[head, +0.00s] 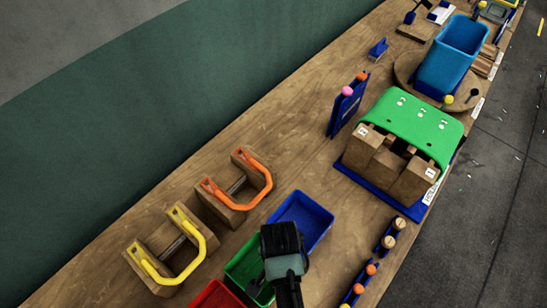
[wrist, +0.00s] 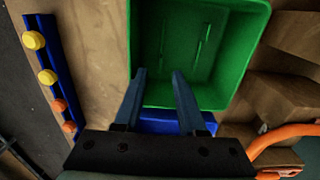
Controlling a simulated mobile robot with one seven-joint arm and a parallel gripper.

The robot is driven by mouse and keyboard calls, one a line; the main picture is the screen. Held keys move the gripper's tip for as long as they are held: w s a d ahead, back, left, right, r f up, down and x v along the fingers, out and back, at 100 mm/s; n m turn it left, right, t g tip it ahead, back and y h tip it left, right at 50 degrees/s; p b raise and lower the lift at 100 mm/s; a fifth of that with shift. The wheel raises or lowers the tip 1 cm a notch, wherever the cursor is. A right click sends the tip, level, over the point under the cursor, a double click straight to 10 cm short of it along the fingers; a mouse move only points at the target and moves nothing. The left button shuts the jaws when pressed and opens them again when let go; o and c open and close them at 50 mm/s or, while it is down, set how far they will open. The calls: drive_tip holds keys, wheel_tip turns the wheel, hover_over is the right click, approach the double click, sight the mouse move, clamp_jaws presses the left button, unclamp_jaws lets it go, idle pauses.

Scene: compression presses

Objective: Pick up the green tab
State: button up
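A green tray (head: 243,262) sits on the wooden bench between a blue and a red tray, partly covered by my arm. In the wrist view the green tray (wrist: 240,60) is seen from above. Thin green upright shapes (wrist: 201,45) show against its green floor; they may be green tabs, but the matching colour makes their outline hard to tell. My gripper (wrist: 159,72) is over the tray with its two fingers apart and nothing between them.
The blue tray (head: 304,217) and red tray (head: 216,296) flank the green one. Yellow-handled (head: 166,280) and orange-handled (head: 243,205) wooden presses stand left. Blue racks with knobs (head: 389,242) line the right edge. A green-topped press (head: 410,120) stands farther back.

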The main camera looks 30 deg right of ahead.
wheel_tip(320, 180, down, 5)
drive_tip(key=shift+r, duration=0.1)
drive_tip(key=shift+c, duration=0.2)
clamp_jaws()
